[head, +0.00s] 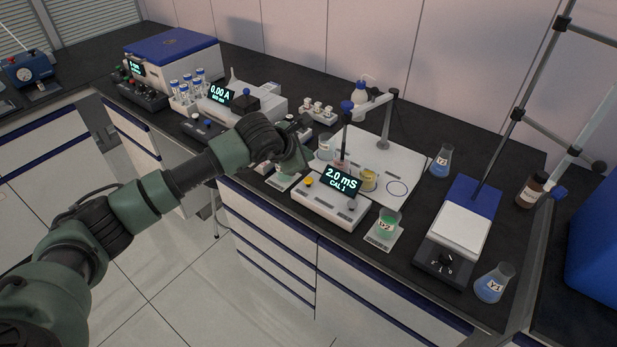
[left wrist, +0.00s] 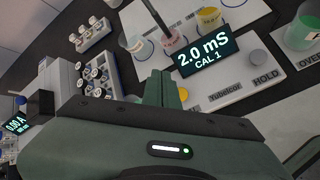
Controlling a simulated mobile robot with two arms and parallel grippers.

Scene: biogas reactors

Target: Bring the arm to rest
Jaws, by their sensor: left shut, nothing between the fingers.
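My left arm reaches in from the left of the head view, over the bench. Its gripper (head: 304,148) is above the bench, just left of the conductivity meter (head: 330,204), whose display reads 2.0 mS and CAL 1. In the left wrist view the two green fingers (left wrist: 166,88) are together with nothing between them. The meter also shows there, beyond the fingertips (left wrist: 215,75). The gripper partly hides the beakers and bench behind it in the head view. My right gripper is not in view.
A probe stand (head: 385,125) on a white plate holds a probe over a beaker. A green beaker (head: 384,226), a stirrer (head: 462,225) and blue flasks (head: 441,162) are to the right. A photometer (head: 243,98) and tube rack (head: 187,92) are at left. The floor in front is clear.

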